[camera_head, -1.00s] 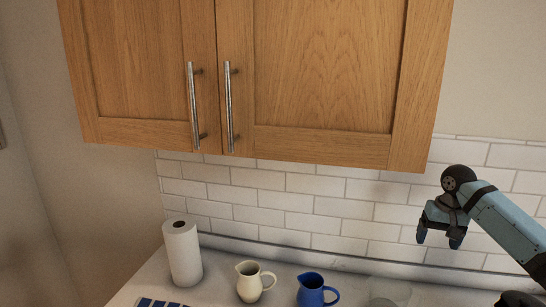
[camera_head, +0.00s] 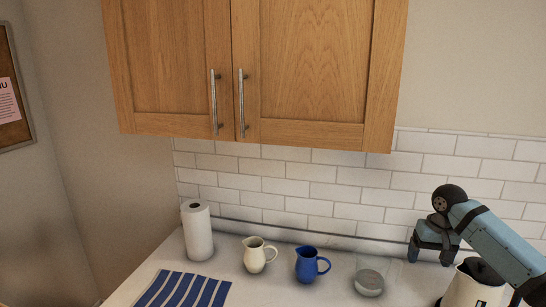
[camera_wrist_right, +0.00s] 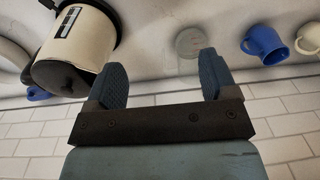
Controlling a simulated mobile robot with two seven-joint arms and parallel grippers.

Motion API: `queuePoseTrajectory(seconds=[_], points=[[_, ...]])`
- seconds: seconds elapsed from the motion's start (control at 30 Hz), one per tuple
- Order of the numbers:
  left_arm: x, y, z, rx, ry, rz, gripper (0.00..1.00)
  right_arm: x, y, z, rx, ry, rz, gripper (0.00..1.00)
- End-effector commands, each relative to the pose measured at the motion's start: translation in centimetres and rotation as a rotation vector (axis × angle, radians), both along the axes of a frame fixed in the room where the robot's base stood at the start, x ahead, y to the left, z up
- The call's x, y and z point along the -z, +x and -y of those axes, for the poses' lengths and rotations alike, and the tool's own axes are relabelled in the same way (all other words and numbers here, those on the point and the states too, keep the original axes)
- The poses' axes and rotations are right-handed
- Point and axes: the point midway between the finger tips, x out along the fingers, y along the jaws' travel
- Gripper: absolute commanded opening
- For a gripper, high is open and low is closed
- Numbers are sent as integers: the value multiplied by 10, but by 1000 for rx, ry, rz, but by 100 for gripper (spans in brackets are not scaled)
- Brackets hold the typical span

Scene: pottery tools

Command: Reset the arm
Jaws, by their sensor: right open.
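My right gripper (camera_head: 430,256) is at the right of the head view, in front of the white tiled wall and above the counter. Its two fingers are apart with nothing between them, and they also show spread and empty in the right wrist view (camera_wrist_right: 161,68). The right arm comes in from the lower right edge and partly covers a cream container with a dark top (camera_head: 472,285). My left arm and gripper are not in view.
On the counter stand a paper towel roll (camera_head: 198,232), a cream jug (camera_head: 255,256), a blue jug (camera_head: 306,265) and a clear round jar (camera_head: 369,283). A striped blue cloth (camera_head: 184,290) lies in front. A wooden cabinet (camera_head: 316,70) hangs above. A small blue thing (camera_wrist_right: 38,94) shows beside the container.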

Motion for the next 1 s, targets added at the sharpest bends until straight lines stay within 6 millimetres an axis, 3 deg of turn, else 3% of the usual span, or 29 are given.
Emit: queuePoseTrajectory(seconds=[0.27, 0.5, 0.7, 0.9, 1.0], points=[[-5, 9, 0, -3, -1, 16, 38, 81, -55, -70, -188, 7, 36, 79], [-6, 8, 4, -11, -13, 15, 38, 145, -144, -135, -351, 43, 117, 79], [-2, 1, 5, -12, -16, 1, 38, 169, -227, -164, -408, 63, 199, 79], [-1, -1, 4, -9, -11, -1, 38, 170, -302, -165, -401, 37, 261, 79], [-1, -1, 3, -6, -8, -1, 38, 167, -329, -159, -389, 14, 278, 79]])
